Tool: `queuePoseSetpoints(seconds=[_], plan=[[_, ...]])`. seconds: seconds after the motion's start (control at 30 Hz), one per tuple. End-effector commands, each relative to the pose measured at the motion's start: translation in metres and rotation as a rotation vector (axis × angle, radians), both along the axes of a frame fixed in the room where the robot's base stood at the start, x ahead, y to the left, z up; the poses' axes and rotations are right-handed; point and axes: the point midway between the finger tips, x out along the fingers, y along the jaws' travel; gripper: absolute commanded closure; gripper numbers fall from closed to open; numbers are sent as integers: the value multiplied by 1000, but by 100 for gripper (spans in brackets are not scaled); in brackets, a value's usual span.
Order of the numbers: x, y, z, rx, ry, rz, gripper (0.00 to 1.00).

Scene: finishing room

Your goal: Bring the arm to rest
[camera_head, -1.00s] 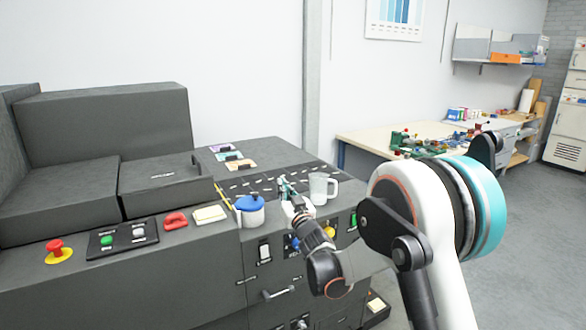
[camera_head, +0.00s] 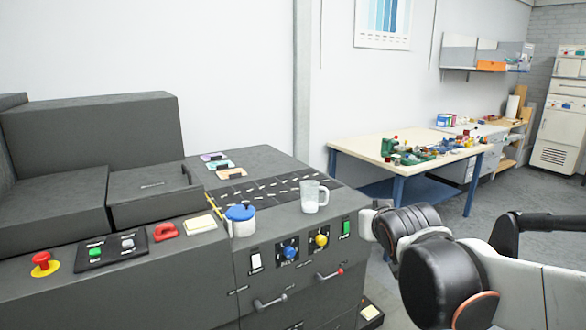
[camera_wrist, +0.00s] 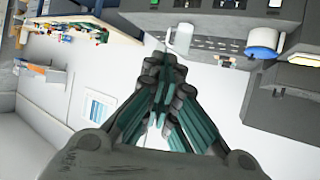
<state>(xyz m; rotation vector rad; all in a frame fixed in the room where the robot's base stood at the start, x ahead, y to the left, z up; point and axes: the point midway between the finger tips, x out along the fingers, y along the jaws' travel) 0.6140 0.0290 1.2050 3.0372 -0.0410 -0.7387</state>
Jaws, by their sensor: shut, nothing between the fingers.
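My gripper (camera_wrist: 160,95) shows in the wrist view with its fingers drawn together and nothing between them. In the head view the gripper itself is out of sight. My folded arm fills the lower right of that view, to the right of the dark machine (camera_head: 205,285) and apart from it. The wrist view looks back at the machine top, the wall and the table, and they appear upside down.
A clear mug (camera_head: 314,197) and a blue-lidded white pot (camera_head: 241,220) stand on the machine top near its front edge. A red emergency button (camera_head: 43,261) is at far left. A table (camera_head: 355,149) with several small items stands behind my arm. Grey floor (camera_head: 520,195) is open at right.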

Motion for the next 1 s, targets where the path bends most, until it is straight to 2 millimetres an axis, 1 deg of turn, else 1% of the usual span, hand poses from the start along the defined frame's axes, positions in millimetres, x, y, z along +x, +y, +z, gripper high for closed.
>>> queuePoseSetpoints(seconds=[0.03,0.17,0.2,0.27,0.3,0.4,0.5,0.6,0.7,0.8,1.0], plan=[[-22,-7,-5,-1,38,-9,100],[-75,-19,-23,-2,140,-19,100],[-92,-23,-29,-1,172,-21,100],[-117,-26,-39,1,219,-22,100],[-133,-28,-46,2,250,-20,100],[-173,-31,-64,8,326,-14,100],[-206,-31,-81,15,389,-4,100],[-229,-30,-93,21,434,6,100],[-243,-29,-100,25,462,13,100],[-248,-29,-103,26,473,16,100],[-248,-29,-103,26,473,16,100]])
